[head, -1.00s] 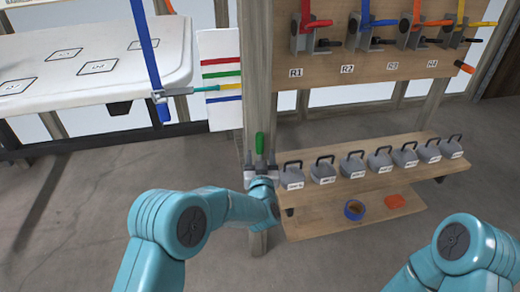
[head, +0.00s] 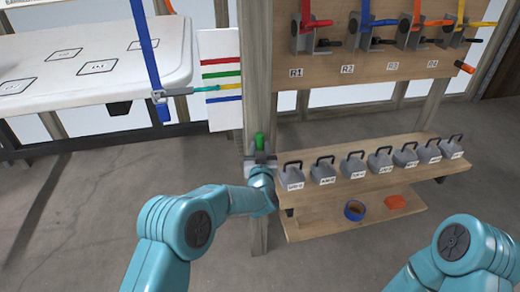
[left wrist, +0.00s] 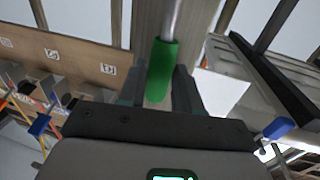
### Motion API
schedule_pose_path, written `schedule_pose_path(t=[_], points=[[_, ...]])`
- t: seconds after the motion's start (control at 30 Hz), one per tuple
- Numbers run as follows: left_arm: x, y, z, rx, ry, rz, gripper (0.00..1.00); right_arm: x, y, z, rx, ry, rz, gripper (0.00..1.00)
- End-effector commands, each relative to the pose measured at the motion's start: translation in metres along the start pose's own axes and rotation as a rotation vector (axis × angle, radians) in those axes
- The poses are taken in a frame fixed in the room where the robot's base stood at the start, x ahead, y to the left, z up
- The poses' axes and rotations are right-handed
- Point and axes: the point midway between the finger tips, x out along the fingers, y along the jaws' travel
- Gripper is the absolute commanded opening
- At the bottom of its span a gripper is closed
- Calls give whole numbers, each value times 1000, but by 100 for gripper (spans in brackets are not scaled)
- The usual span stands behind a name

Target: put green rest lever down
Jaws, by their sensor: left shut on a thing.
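The green rest lever (head: 260,141) is on the wooden post, low beside the left end of the weight shelf. In the left wrist view its green grip (left wrist: 162,68) sits between the two dark fingers, with its metal rod running up out of the picture. My left gripper (head: 260,157) is at the lever and shut on the green grip; it also shows in the left wrist view (left wrist: 160,85). The lever's pivot is hidden behind the gripper. My right arm shows at the lower right, but its gripper is out of view.
A wooden shelf (head: 375,162) holds several grey weights with handles. A lower board carries a blue tape roll (head: 354,210) and an orange item (head: 394,201). The wooden post (head: 257,60) stands behind the lever. A white table (head: 95,60) and a blue strap (head: 146,45) are at left.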

Motion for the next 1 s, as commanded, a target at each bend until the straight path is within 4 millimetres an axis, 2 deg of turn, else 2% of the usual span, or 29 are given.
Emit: schedule_pose_path(t=[0.2,0.5,0.6,0.73,1.0], points=[[-16,3,15,20,86,0,0,38,14,-1,0,0,0,43],[-48,10,25,55,271,1,0,98,35,-2,0,0,0,43],[-55,11,26,64,317,0,0,111,40,-2,1,1,0,43],[-61,12,24,70,354,0,0,119,43,-3,1,1,0,43],[-63,12,21,72,363,0,0,118,43,-3,1,2,0,43]])
